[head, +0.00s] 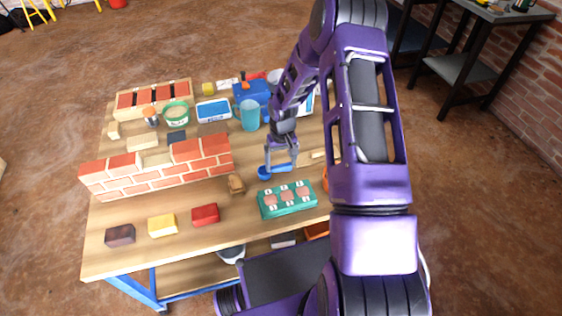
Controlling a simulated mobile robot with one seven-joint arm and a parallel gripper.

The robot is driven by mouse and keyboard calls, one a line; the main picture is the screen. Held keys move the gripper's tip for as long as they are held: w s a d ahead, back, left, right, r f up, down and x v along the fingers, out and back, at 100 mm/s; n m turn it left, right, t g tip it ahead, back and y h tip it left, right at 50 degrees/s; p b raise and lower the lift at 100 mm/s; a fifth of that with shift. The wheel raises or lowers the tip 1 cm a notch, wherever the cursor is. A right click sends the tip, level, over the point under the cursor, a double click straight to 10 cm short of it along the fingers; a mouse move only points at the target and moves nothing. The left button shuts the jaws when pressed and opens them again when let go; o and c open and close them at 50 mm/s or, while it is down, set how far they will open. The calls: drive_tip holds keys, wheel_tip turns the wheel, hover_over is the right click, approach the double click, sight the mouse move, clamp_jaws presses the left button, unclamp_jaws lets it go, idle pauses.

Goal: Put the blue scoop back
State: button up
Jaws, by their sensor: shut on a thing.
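The blue scoop (265,173) is on the right part of the wooden table, with its bowl to the left and its handle running right. My gripper (282,164) points down over the table and is shut on the scoop's handle. The scoop is at or just above the table top; I cannot tell if it touches. My purple arm crosses the right side of the view and hides part of the table behind it.
A green tray (288,208) with several round pieces lies in front of the scoop. A brick wall (158,170) stands to the left. A blue cup (250,116), a blue box (252,92) and a green-rimmed tub (177,115) stand behind. Loose blocks line the front left.

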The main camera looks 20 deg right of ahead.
drive_tip(key=shift+f+b, duration=0.35)
drive_tip(key=shift+f, duration=0.05)
idle(0.4)
drive_tip(key=o, duration=0.9)
drive_tip(key=shift+r, duration=0.1)
drive_tip(key=shift+r+p, duration=2.15)
drive_tip(key=shift+r, duration=1.25)
